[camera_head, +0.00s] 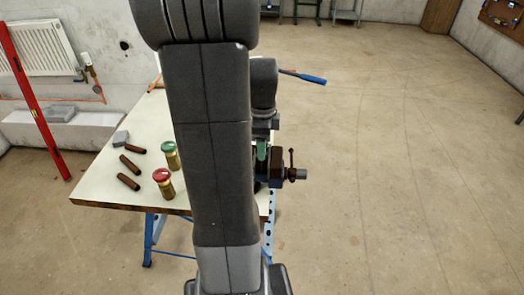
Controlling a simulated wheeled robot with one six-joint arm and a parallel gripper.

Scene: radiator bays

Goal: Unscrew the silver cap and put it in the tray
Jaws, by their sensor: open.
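The silver cap and the tray are not visible; my own arm covers the middle and right of the workbench (96,192). Two brass-coloured fittings stand upright on the bench, one with a green top (169,148) and one with a red top (162,175). A dark vise (277,167) sits at the bench's right edge, partly behind my arm. A green part (262,152) shows at the vise; what it belongs to is unclear. My gripper (263,138) points down just above this green part, open, with its fingers mostly hidden. I cannot tell whether it touches anything.
Several brown cylinders (128,182) and a grey block (121,138) lie on the bench's left part. A blue-handled tool (305,77) juts past the right side. A red level (33,100) leans near the radiator (42,48). The floor (400,180) to the right is clear.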

